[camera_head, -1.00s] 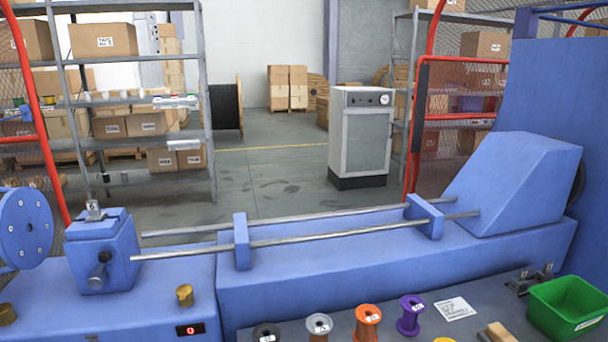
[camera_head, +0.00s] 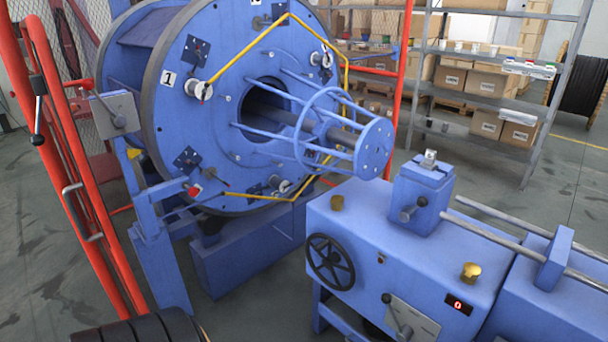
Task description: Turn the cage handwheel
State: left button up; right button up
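The cage (camera_head: 230,120) is a large blue drum with a round front plate, at the upper left of the head view. The plate carries small bobbins, a yellow line and a "1" label. A barred blue nose (camera_head: 340,135) sticks out from its centre toward the right. A black spoked handwheel (camera_head: 331,262) sits on the front face of the blue machine housing (camera_head: 400,245), right of and below the cage. Nothing touches the handwheel. Neither of my grippers is in view.
A red-framed fence (camera_head: 75,190) stands at the left. A lever box (camera_head: 113,115) is beside the cage. Below the handwheel's right is a plate with a lever (camera_head: 402,325); a red display (camera_head: 459,304) is above it. Shelves (camera_head: 500,75) stand behind. Grey floor shows at lower left.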

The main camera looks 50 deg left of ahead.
aim_at(332, 260)
jog(key=u, duration=1.5)
